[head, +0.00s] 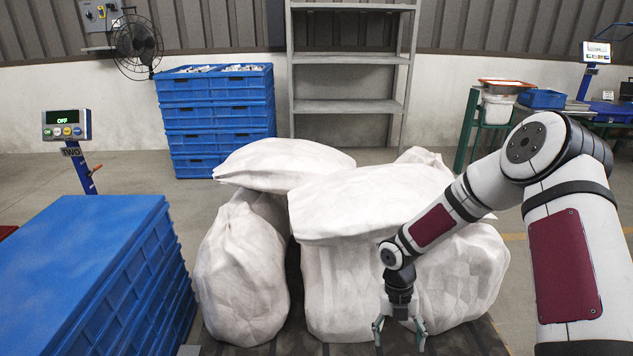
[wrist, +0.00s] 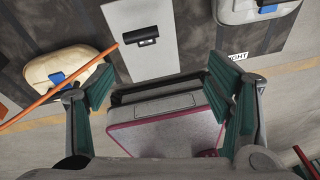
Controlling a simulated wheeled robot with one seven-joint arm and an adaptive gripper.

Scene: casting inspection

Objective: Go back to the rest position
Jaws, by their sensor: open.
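My gripper (head: 400,328) hangs at the end of my arm in the lower middle of the head view, its fingers pointing down. The two fingers are spread apart with nothing between them. It is in front of the large white sacks (head: 372,205), at the right part of the pile; I cannot tell whether it touches them. The wrist view shows both green-padded fingers of my gripper (wrist: 165,98), wide apart and empty.
A blue crate stack (head: 75,250) stands close at left, beside a scale display (head: 67,125). More blue crates (head: 215,118) and an empty grey shelf (head: 345,107) stand behind the sacks. A green stand (head: 467,130) is at back right.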

